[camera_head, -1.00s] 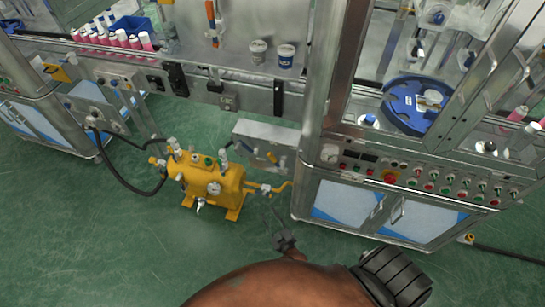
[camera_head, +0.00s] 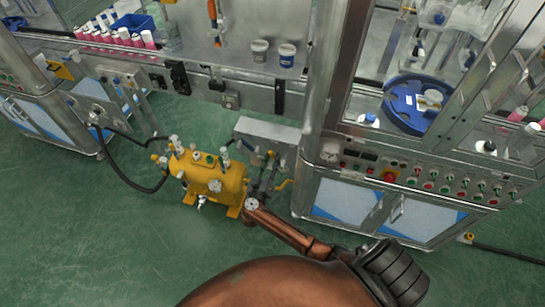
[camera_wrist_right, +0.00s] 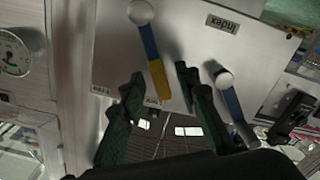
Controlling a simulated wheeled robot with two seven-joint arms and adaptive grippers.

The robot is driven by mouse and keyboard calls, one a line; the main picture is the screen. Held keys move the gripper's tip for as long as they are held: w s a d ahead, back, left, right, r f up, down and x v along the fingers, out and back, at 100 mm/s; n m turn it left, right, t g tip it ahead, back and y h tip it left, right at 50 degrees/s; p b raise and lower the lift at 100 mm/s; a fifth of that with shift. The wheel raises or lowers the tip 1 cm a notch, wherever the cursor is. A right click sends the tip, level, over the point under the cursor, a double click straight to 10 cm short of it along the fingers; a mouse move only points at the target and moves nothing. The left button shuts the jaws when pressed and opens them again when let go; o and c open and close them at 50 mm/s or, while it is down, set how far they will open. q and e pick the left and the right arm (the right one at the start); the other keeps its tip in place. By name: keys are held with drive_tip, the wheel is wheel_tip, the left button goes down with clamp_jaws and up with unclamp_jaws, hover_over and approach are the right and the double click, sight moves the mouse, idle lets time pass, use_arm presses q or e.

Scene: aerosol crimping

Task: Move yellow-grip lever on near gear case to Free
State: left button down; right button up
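The near gear case is a grey box (camera_head: 268,132) at the machine front, beside the yellow tank; its light panel (camera_wrist_right: 200,55) fills much of the right wrist view. There a lever with a round pale knob and a blue arm ends in a yellow grip (camera_wrist_right: 158,78). The yellow grip hangs between the dark fingertips of my right gripper (camera_wrist_right: 160,90), which are open with gaps on both sides. In the head view my right gripper (camera_head: 267,172) is at the case's front, small and partly merged with it. My left gripper is not seen.
A second blue lever (camera_wrist_right: 232,100) with a pale knob stands right of the right finger. An upside-down "Index" label (camera_wrist_right: 222,24) is above. Smaller labels near the fingers are hard to read. The yellow tank (camera_head: 213,180) stands close left; a cabinet (camera_head: 345,200) stands right.

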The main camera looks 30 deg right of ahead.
drive_tip(key=shift+x, duration=1.05)
clamp_jaws()
drive_tip(key=shift+s, duration=0.1)
